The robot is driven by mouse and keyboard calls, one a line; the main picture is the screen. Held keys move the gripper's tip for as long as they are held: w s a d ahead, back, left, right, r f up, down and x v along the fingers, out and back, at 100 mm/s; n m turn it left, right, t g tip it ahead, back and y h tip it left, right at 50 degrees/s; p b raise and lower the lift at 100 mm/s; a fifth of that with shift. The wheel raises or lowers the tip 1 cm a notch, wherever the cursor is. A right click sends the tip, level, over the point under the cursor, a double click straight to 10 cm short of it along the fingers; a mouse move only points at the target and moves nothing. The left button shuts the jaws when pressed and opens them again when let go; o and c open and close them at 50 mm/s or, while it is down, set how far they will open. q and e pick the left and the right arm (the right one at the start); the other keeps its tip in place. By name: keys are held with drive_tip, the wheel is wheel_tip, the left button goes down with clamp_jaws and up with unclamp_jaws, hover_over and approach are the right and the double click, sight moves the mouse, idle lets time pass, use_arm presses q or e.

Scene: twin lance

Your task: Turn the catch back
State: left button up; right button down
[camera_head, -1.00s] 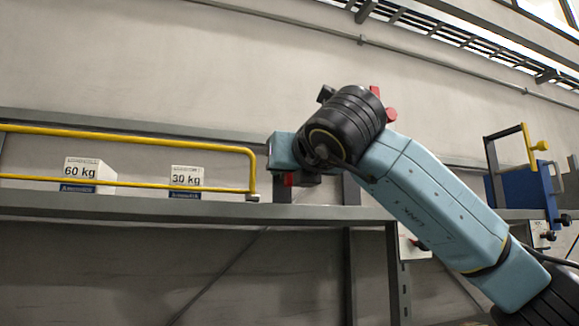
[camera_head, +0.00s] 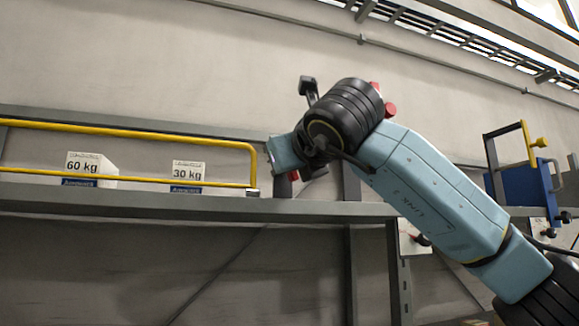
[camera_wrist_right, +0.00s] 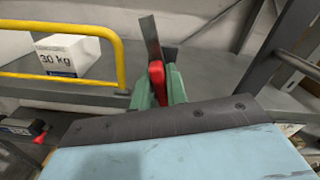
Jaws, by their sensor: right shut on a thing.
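In the right wrist view, a red catch (camera_wrist_right: 156,75) stands at the end of the yellow rail, in front of a dark upright plate (camera_wrist_right: 151,38). My right gripper (camera_wrist_right: 158,92) has its green fingers closed on the catch from both sides. In the head view, the teal and black wrist of my right arm covers the gripper's fingers. Only a small red part (camera_head: 294,175) shows below the wrist, at the shelf's edge. My left gripper is in neither view.
The yellow rail (camera_head: 130,130) runs along the grey shelf (camera_head: 150,205) at left. Behind it stand a 60 kg box (camera_head: 90,168) and a 30 kg box (camera_head: 187,175). A blue unit (camera_head: 530,190) with a yellow knob is at far right.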

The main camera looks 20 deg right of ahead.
drive_tip(key=n, duration=0.2)
drive_tip(key=shift+n, duration=0.4)
drive_tip(key=n, duration=0.3)
drive_tip(key=shift+a+f+n+b, duration=0.1)
drive_tip(key=shift+a+n+b, duration=0.05)
drive_tip(key=shift+n+b, duration=0.2)
drive_tip(key=n, duration=0.3)
drive_tip(key=shift+n, duration=0.25)
drive_tip(key=shift+f+n, duration=0.15)
drive_tip(key=shift+n, duration=1.75)
drive_tip(key=c, duration=1.4)
unclamp_jaws()
drive_tip(key=shift+a, duration=0.1)
drive_tip(key=shift+c, duration=0.2)
